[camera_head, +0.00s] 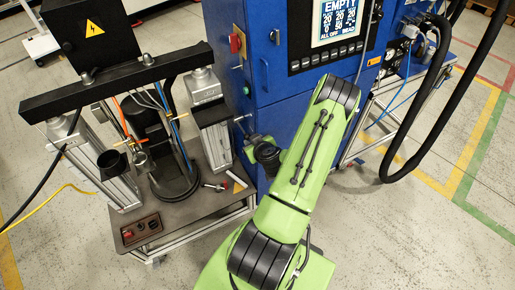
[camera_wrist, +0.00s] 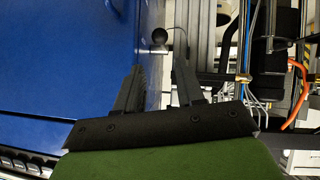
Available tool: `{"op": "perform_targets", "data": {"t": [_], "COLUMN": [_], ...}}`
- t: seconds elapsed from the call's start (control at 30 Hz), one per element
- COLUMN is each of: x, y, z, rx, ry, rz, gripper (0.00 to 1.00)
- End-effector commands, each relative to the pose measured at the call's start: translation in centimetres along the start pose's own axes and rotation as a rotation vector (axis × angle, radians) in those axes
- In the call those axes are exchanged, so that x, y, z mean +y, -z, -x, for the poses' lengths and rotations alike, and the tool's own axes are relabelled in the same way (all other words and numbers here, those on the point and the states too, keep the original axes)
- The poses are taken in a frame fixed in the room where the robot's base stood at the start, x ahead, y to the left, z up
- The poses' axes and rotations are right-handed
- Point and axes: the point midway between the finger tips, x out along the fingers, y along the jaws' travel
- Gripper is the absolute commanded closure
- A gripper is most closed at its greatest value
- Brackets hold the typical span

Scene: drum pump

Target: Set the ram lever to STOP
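A black ball knob (camera_wrist: 159,37), which looks like the end of the ram lever, shows in the wrist view beside the grey ram column. My gripper (camera_wrist: 156,78) is open, with its two dark fingers apart and nothing between them. The knob lies just beyond the fingertips, roughly in line with the gap; I see no contact. In the camera_head view a thin dark lever (camera_head: 242,118) shows between the right ram column and the blue cabinet. My fingers are mostly hidden there by my green arm. No STOP marking is readable.
The blue cabinet (camera_head: 258,85) stands close on one side of my gripper, the ram column (camera_head: 212,120) on the other. Hoses and cables (camera_wrist: 245,60) run beside the column. The pump cart (camera_head: 190,212) has loose small items on top. Open floor (camera_head: 400,235) lies to the right.

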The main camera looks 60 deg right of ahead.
Motion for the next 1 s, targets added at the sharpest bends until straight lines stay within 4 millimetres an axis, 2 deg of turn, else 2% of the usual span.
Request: {"op": "perform_targets", "data": {"t": [0.2,0.4,1.0], "x": [0.0,0.0,0.0], "y": [-0.2,0.1,0.0], "z": [3.7,5.2,5.4], "rx": [-0.008,-0.003,0.001], "ry": [0.003,0.003,0.001], "rz": [-0.011,-0.007,0.001], "gripper": [0.62,0.62,0.62]}}
